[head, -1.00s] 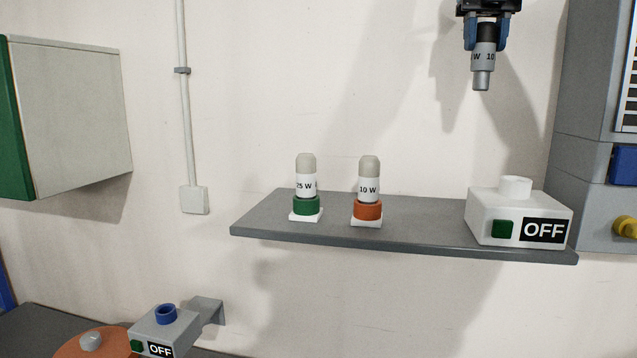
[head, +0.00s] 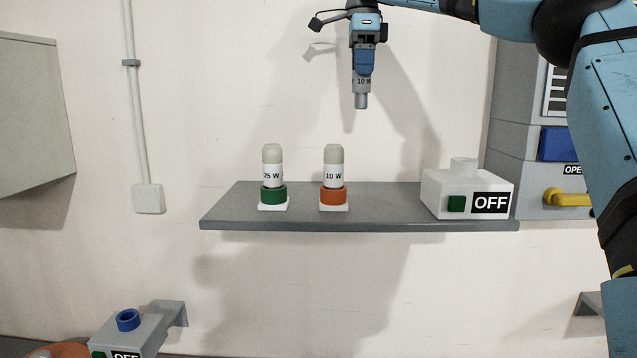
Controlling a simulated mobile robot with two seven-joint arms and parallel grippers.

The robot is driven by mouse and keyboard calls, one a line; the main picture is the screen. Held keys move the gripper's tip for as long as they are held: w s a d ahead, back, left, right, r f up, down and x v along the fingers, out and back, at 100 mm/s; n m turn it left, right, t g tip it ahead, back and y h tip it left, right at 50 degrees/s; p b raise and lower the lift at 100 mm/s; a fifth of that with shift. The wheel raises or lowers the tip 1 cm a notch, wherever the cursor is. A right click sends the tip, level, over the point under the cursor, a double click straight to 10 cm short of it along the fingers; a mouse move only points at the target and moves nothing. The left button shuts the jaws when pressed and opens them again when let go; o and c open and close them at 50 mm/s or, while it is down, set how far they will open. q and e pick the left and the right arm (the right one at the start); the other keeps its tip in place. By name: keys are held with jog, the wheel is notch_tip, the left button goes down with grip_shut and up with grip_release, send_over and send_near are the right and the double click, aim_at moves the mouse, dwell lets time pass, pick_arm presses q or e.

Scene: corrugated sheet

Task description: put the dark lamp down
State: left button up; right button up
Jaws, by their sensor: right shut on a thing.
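My right gripper (head: 363,66) is shut on a lamp (head: 361,90) with a white "10 W" band and a grey end that points down. It hangs in the air above the shelf, clear of everything. The top of the lamp is hidden between the fingers. On the shelf (head: 390,205), a lamp marked 25 W (head: 272,165) stands upright in a green-ringed holder (head: 273,196). A lamp marked 10 W (head: 333,166) stands upright in an orange-ringed holder (head: 333,197). Both have pale bulbs. My left gripper is not in view.
A white box (head: 467,190) with a round white top socket, green button and "OFF" label stands at the shelf's right end. A grey box (head: 133,328) with a blue ring socket is at lower left. The shelf is bare between the orange holder and the white box.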

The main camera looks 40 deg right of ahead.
notch_tip(320, 180, down, 18)
jog(key=shift+s+f+p, duration=0.1)
jog(key=shift+f+p, duration=0.05)
jog(key=shift+p, duration=0.95)
jog(key=shift+d+f, duration=0.1)
jog(key=shift+f, duration=0.15)
jog(key=shift+d, duration=0.1)
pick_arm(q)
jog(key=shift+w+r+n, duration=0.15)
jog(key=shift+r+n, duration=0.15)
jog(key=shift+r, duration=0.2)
pick_arm(e)
jog(key=shift+f, duration=0.2)
jog(key=o, duration=0.9)
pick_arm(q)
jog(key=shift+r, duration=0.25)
pick_arm(e)
jog(key=shift+o, duration=0.2)
